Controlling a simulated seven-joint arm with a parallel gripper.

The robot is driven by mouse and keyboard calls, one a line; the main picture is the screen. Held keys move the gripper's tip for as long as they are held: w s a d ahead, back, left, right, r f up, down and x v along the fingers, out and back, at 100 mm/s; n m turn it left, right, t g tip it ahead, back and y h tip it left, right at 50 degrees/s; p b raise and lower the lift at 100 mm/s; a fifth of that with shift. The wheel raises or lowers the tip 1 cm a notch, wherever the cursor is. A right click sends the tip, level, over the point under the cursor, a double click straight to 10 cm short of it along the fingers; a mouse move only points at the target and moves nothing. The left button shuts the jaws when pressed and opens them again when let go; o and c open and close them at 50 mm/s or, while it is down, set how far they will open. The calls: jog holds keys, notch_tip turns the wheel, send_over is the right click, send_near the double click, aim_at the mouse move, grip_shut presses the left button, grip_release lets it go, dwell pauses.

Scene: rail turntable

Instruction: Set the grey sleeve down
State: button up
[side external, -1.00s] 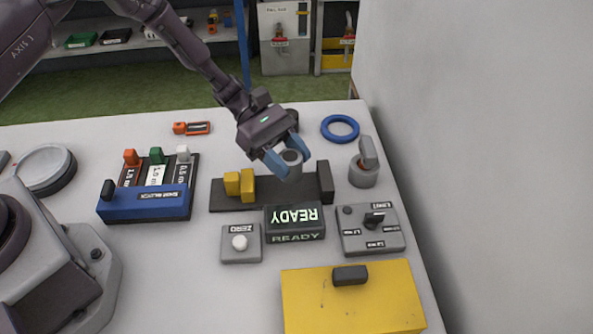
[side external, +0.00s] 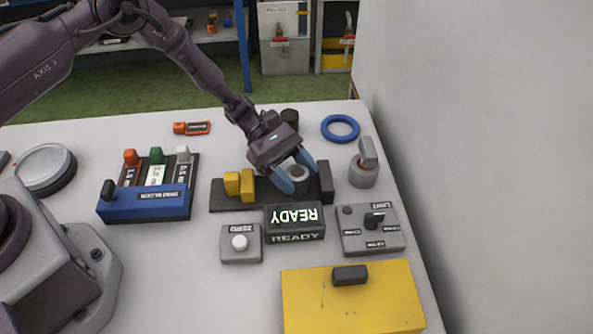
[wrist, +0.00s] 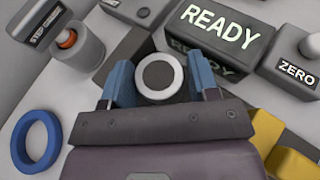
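The grey sleeve (side external: 299,173) is a short round piece with a pale ring-shaped top and a dark centre. It also shows end-on in the wrist view (wrist: 159,77). My gripper (side external: 295,174) points down with its two blue fingers on opposite sides of the sleeve, shut on it. The sleeve is low over the dark bar-shaped base (side external: 222,197), between the yellow blocks (side external: 240,184) and the dark end block (side external: 325,182). Its underside is hidden, so I cannot tell whether it touches the base. The display (side external: 294,221) in front reads READY.
A ZERO button box (side external: 241,250), a grey selector box (side external: 357,242) and a yellow box (side external: 350,305) stand in front. A grey post (side external: 363,172) and blue ring (side external: 340,128) lie right, near the wall. A blue block rack (side external: 146,205) stands left. A black cylinder (side external: 290,116) is behind.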

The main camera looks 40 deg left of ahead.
jog(key=shift+r, duration=0.2)
jog(key=s+v, duration=0.1)
jog(key=v, duration=1.1)
jog(key=shift+w, duration=0.45)
jog(key=s+r+m+y, duration=0.4)
jog(key=r, duration=0.5)
jog(key=s+r+m+y, duration=0.3)
jog(key=s+r+m, duration=0.15)
jog(key=r, duration=0.55)
jog(key=s+a+r+m+t+y, duration=0.3)
jog(key=s+r+m, duration=0.1)
jog(key=s, duration=0.4)
jog(key=s+a+r+m+t+y, duration=0.3)
jog(key=s+r+m, duration=0.1)
jog(key=s, duration=0.4)
jog(key=shift+s+r+t+y, duration=0.25)
jog(key=shift+s+t+y, duration=0.05)
jog(key=shift+s+t, duration=0.1)
